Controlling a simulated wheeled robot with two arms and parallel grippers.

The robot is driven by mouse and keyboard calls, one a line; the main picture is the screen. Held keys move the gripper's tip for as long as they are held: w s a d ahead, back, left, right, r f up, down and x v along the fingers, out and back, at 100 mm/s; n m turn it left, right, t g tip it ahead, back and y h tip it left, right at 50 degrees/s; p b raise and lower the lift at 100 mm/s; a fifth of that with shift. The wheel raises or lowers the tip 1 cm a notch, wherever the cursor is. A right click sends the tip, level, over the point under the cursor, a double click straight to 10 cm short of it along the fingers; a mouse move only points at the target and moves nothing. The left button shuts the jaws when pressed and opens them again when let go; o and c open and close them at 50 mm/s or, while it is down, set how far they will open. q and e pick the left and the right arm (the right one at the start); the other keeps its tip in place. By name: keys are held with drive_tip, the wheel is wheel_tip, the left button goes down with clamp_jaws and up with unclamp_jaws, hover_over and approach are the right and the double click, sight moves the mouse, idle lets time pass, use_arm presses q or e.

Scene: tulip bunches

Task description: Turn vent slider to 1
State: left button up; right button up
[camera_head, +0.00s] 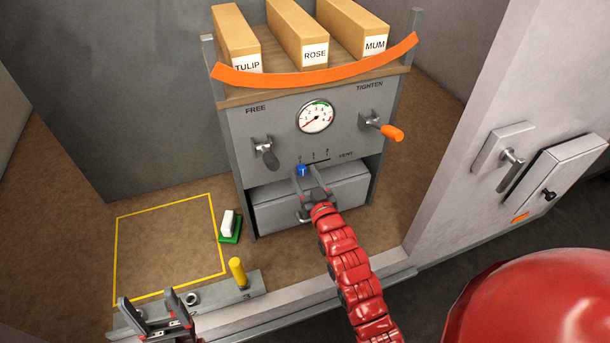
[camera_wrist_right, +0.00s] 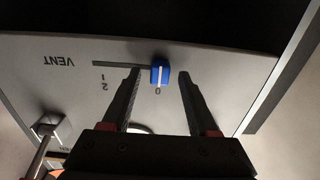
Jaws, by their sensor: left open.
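The blue vent slider knob (camera_head: 302,170) sits on the lower front of the grey panel (camera_head: 275,115), under the dial. In the right wrist view, turned upside down, the knob (camera_wrist_right: 159,73) stands at the right end of its dark slot (camera_wrist_right: 115,65), by the mark 0. The word VENT is at the left. My right gripper (camera_head: 311,176) is at the panel, open, with one finger on each side of the knob. In the wrist view the gripper (camera_wrist_right: 160,75) shows a gap at the right finger; the left finger is close to the knob. My left gripper (camera_head: 152,305) is open and empty at lower left.
The panel also carries a round gauge (camera_head: 315,117), a grey handle (camera_head: 265,151) and an orange-tipped handle (camera_head: 382,126). Boxes (camera_head: 301,32) stand on top behind an orange bar (camera_head: 320,70). A drawer (camera_head: 312,200) is below.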

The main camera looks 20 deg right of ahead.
clamp_jaws()
idle(1.3)
